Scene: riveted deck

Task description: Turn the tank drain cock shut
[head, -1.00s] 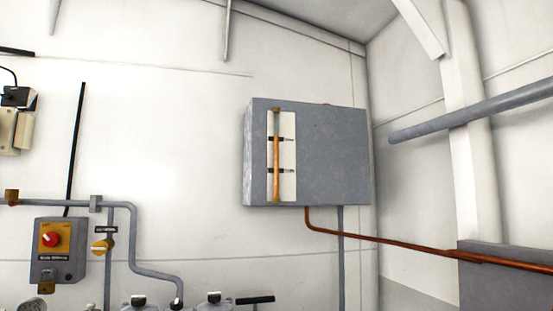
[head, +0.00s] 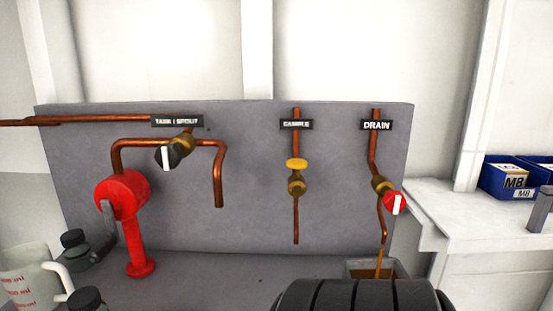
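The drain cock (head: 394,202) is on the right side of the grey panel, under a black DRAIN label (head: 377,125). It has a brass body and a round red knob with a white bar, which stands nearly upright and roughly along the pipe. Its copper pipe (head: 381,217) runs down to a small grey catch container (head: 393,267). An amber stream (head: 379,262) shows between the pipe end and the container.
The grey panel (head: 255,215) also carries a yellow-knobbed SAMPLE cock (head: 297,164) and a black-knobbed TANK / SPOUT cock (head: 167,156). A red fitting (head: 124,195) stands left. A dark ribbed shape cuts the bottom edge. A pale bench with blue M8 bins (head: 507,181) is right.

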